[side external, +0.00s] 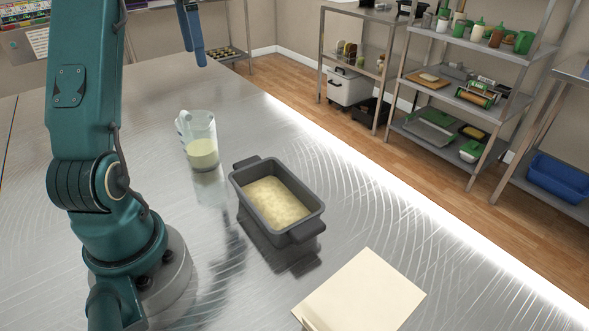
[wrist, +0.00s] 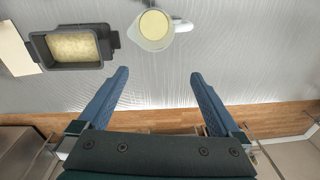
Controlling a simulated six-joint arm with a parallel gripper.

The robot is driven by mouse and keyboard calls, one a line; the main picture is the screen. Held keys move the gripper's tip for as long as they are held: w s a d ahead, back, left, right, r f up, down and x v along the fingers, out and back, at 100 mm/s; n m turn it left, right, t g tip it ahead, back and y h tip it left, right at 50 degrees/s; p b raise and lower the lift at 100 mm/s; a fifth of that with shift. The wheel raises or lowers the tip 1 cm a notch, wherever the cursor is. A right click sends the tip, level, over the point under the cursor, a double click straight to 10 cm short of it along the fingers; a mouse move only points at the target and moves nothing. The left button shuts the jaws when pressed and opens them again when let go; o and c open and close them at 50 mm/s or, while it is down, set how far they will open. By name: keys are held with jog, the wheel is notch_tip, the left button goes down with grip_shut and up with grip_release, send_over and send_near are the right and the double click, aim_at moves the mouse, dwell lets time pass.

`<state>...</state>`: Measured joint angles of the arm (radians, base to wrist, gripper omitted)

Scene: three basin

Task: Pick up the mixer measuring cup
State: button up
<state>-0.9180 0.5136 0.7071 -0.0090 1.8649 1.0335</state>
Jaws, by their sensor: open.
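The measuring cup (side external: 201,142) is clear with a handle and stands upright on the metal table, with pale yellow content in its lower part. In the wrist view the cup (wrist: 154,28) is seen from above at the top centre, beyond the fingertips. My gripper (wrist: 157,75) is open and empty, its two blue fingers spread apart and short of the cup. In the side view my gripper (side external: 196,45) shows only partly at the top edge, above and behind the cup.
A dark grey loaf pan (side external: 262,222) with pale yellow content stands right of the cup in the side view; it also shows in the wrist view (wrist: 38,48). A cream board (side external: 365,292) lies nearer the front. Shelves stand beyond the table's edge. The table behind the cup is clear.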

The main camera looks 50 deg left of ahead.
jog(key=s+a+f, duration=0.3)
jog(key=s+a, duration=0.1)
jog(key=a, duration=0.2)
jog(key=shift+h, duration=0.4)
jog(key=f, duration=1.8)
jog(key=shift+w+d+f, duration=0.15)
jog(key=shift+d+f, duration=0.15)
jog(key=shift+d, duration=0.05)
grip_shut()
